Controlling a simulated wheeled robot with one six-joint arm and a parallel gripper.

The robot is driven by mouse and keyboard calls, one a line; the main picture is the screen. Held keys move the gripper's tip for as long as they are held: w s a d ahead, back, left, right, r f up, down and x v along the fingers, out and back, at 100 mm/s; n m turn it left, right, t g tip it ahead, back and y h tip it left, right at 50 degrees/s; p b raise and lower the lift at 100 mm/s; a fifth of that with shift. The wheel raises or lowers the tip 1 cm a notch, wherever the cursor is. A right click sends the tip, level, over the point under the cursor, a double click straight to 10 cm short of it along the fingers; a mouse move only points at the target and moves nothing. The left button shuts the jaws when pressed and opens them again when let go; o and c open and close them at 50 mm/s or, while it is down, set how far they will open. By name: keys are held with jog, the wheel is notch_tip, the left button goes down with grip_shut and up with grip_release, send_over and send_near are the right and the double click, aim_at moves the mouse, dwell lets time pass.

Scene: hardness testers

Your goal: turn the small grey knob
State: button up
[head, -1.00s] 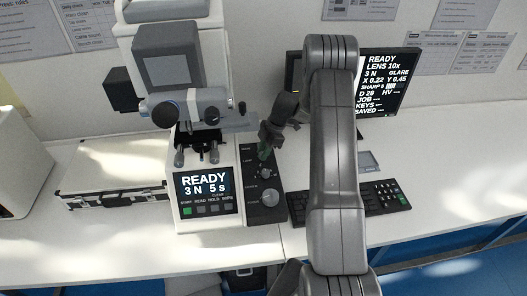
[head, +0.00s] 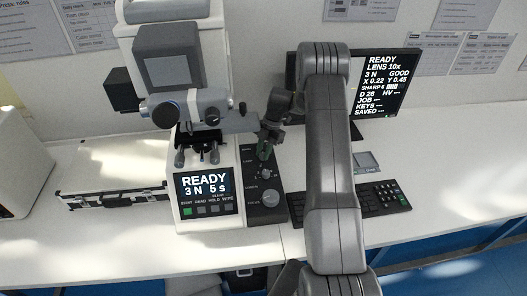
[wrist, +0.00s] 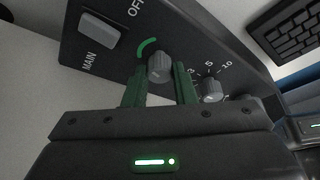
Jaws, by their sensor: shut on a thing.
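The small grey knob (wrist: 160,67) is on the black control panel, between my gripper's two green fingers in the wrist view. My gripper (wrist: 160,76) is shut on it, with a finger at each side. A green arc is printed beside the knob. In the head view my gripper (head: 263,152) is at the upper end of the black panel (head: 279,213), and it hides the knob there. A second grey knob (wrist: 211,90) with a 3, 5, 10 scale is just right of my right finger.
A grey rocker switch (wrist: 99,30) marked MAIN is at the panel's upper left. The large focus knob (head: 270,198) is lower on the panel. The tester's screen (head: 204,188) reads READY, 3 N 5 s. A keyboard (head: 375,198) lies to the right.

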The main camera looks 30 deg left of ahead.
jog(key=o, duration=1)
